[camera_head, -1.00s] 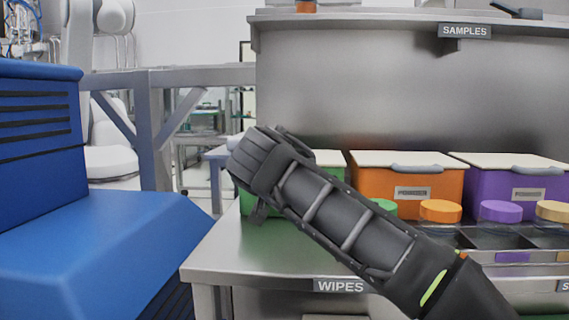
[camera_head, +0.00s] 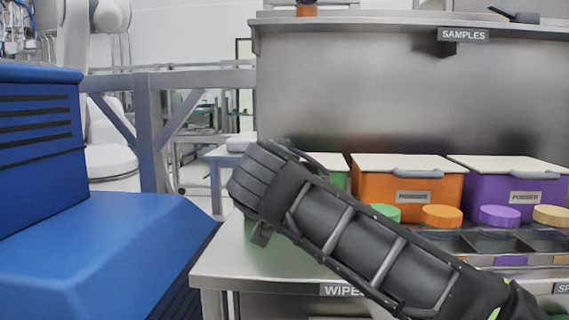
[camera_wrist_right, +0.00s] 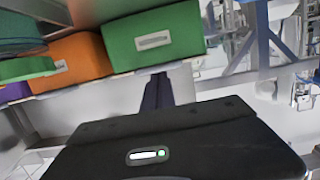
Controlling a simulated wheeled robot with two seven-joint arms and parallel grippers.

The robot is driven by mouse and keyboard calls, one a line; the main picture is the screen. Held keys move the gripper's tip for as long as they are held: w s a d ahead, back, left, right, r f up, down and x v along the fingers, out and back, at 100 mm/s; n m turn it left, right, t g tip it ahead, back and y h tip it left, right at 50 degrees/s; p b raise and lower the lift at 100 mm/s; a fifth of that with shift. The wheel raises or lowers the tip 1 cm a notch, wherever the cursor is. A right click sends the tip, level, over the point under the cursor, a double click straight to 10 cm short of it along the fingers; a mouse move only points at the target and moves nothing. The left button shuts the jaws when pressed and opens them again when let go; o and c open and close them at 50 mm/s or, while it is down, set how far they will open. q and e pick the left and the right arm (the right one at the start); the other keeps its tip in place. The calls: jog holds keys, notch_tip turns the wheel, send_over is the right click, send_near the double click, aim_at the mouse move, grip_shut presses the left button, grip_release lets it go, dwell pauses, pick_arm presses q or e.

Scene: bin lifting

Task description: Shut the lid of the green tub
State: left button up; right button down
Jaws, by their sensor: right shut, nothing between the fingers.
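The green tub (camera_head: 340,180) stands on the steel counter at the left end of the row, mostly hidden behind my right arm. Part of its pale lid (camera_head: 328,160) shows above the arm and looks flat, but I cannot tell if it is fully shut. In the right wrist view the tub's green labelled front (camera_wrist_right: 152,38) is at the top. My right gripper (camera_head: 262,234) is in front of the tub, pointing down, shut and empty. Its dark fingers (camera_wrist_right: 157,92) also show in the wrist view, apart from the tub. My left gripper is not in view.
An orange tub (camera_head: 408,188) and a purple tub (camera_head: 510,194), both lidded, stand to the right. Several round-lidded jars, one with an orange lid (camera_head: 441,216), stand before them. A blue machine (camera_head: 90,240) is at left, with a gap before the counter (camera_head: 240,262).

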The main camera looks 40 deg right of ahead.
jog(key=s+a+f, duration=0.1)
jog(key=s+a, duration=0.1)
jog(key=shift+s+a+f, duration=0.3)
jog(key=shift+s+f, duration=0.05)
jog(key=shift+f, duration=0.05)
dwell(0.3)
